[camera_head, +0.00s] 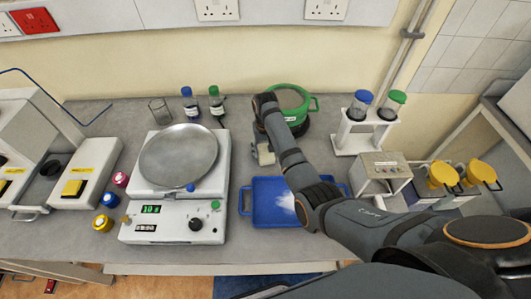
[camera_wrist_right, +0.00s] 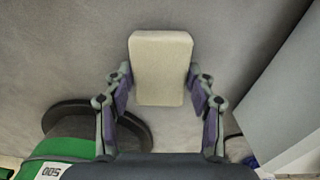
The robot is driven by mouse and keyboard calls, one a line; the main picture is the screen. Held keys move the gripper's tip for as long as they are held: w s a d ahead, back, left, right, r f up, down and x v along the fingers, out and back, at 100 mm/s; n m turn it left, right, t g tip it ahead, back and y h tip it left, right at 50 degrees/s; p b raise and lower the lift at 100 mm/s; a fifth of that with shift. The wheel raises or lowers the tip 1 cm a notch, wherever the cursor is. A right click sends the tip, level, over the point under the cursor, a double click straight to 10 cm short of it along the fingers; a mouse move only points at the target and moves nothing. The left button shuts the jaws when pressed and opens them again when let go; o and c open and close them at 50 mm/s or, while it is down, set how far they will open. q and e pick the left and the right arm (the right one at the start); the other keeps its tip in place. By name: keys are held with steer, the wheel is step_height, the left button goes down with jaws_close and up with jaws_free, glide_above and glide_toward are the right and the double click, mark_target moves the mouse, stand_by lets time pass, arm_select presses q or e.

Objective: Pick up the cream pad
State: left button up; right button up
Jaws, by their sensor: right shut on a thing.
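The cream pad (camera_wrist_right: 161,62) is a pale block with rounded corners. In the right wrist view it sits between the fingertips of my right gripper (camera_wrist_right: 160,85), which is shut on it. In the head view the pad (camera_head: 266,156) shows small below my right wrist, left of the green pot and above the blue tray. The arm hides much of the gripper (camera_head: 262,143) there. I cannot tell whether the pad touches the bench. My left gripper is not in view.
A green pot (camera_head: 291,97) on a dark round base stands close to my right gripper. A blue tray (camera_head: 262,213) with white powder lies in front. A balance (camera_head: 178,220) stands left, and a white rack (camera_head: 347,137) with capped jars stands right.

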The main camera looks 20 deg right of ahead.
mark_target(266, 151)
step_height(266, 151, up, 9)
steer(key=shift+b, duration=0.5)
steer(key=shift+r, duration=0.5)
